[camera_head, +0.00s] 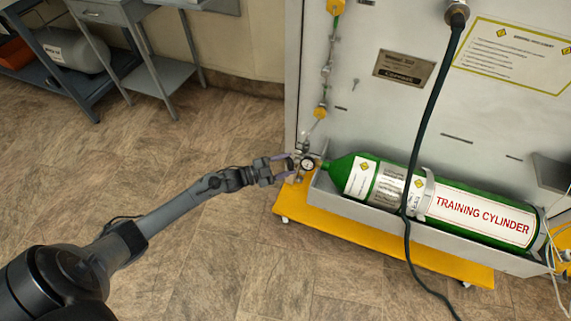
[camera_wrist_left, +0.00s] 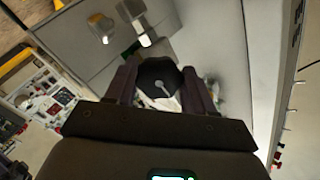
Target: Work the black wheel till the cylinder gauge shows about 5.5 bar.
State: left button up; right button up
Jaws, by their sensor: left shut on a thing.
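The green training cylinder (camera_head: 365,172) lies in a grey trough at the foot of the panel. A small round gauge (camera_head: 307,163) with a white face sits at its valve end; its reading is too small to tell. My left gripper (camera_head: 288,169) is at the valve end, just left of the gauge. In the left wrist view, the black wheel (camera_wrist_left: 157,77) is between the two fingers of my left gripper (camera_wrist_left: 160,84), which is shut on it. In the head view the wheel cannot be made out between the fingers. My right gripper is in neither view.
A grey panel (camera_head: 350,110) stands behind the cylinder, and a dark hose (camera_head: 424,130) hangs down across it. A yellow wheeled base (camera_head: 345,226) carries the trough. Grey side tables (camera_head: 125,12) stand at upper left. The floor around my left arm is clear.

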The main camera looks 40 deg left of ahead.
pick_arm(q)
jog(key=shift+r+m, duration=0.15)
jog(key=shift+m, duration=0.45)
jog(key=o, duration=1)
jog(key=shift+o, duration=0.2)
jog(key=shift+s, duration=0.1)
jog(key=shift+s+a+p, duration=0.2)
jog(key=shift+p, duration=0.1)
jog(key=p+v, duration=0.3)
jog(key=v, duration=0.7)
jog(key=shift+p, duration=0.3)
